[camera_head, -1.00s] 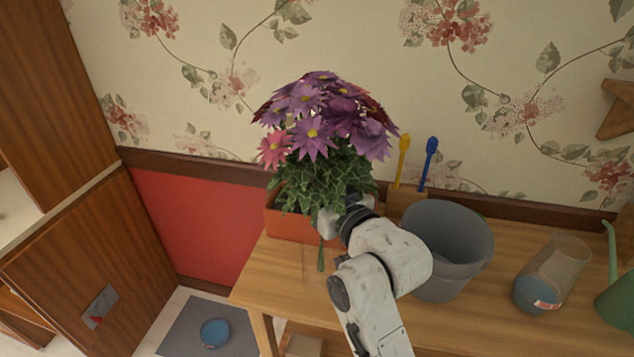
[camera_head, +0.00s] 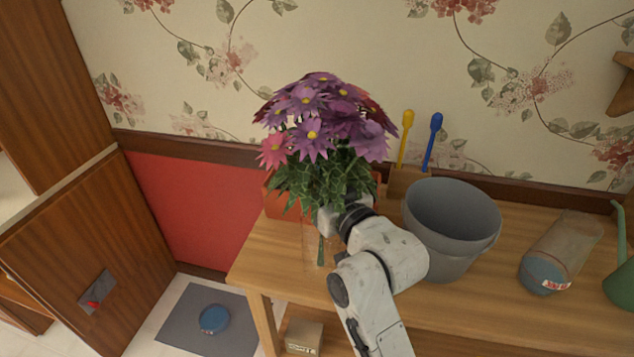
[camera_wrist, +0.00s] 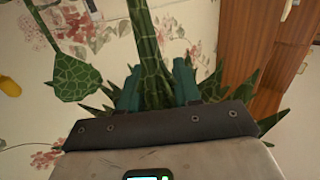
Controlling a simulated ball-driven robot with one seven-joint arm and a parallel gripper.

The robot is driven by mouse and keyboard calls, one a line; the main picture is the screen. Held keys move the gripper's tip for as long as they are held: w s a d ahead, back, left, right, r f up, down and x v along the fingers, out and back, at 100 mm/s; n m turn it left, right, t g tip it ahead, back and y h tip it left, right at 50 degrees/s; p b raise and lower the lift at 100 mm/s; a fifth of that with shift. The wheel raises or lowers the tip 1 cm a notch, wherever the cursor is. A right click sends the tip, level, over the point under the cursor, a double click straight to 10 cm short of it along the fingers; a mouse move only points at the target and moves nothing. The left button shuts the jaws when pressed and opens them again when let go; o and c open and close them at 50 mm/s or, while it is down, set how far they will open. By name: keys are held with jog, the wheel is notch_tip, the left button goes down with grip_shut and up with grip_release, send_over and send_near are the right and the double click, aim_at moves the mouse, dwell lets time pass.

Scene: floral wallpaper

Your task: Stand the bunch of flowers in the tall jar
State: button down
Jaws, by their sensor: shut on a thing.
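The bunch of flowers (camera_head: 325,120), purple and pink with green leaves, is upright in my gripper (camera_head: 328,222). My gripper is shut on its stems just under the leaves. In the wrist view the green stem (camera_wrist: 150,60) runs between the teal fingers (camera_wrist: 158,88). A faint clear upright vessel, seemingly the tall jar (camera_head: 309,254), stands on the table below the bunch. The lower stem shows within its outline; I cannot tell whether it is inside or in front. My gripper and arm hide part of it.
An orange planter (camera_head: 277,207) is behind the bunch. A grey bucket (camera_head: 450,235) stands right of my arm, with a holder of yellow and blue brushes (camera_head: 434,140) behind. A clear container with a blue bottom (camera_head: 562,252) is farther right, beside a green can (camera_head: 622,285).

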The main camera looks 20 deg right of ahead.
jog(key=c, duration=0.7)
grip_release()
jog(key=b+v, duration=0.1)
jog(key=v, duration=1)
jog(key=shift+b, duration=0.3)
jog(key=s+d+f+m+g+h, duration=0.15)
jog(key=s+d+f+g, duration=0.35)
jog(key=f, duration=0.6)
jog(key=s+f+g+h, duration=0.2)
jog(key=s+f+g, duration=0.2)
jog(key=s+f, duration=0.45)
jog(key=s+d+f+g, duration=0.1)
jog(key=s+f+g, duration=0.1)
jog(key=s, duration=0.3)
jog(key=s+d+f+m+g, duration=0.1)
jog(key=s+f+g, duration=0.2)
jog(key=s+f, duration=0.2)
jog(key=s+d+f+g+h, duration=0.1)
jog(key=s+d+f+g, duration=0.1)
jog(key=s, duration=0.3)
jog(key=shift+s+f+m, duration=0.15)
jog(key=shift+f+m, duration=0.2)
jog(key=shift+f, duration=0.55)
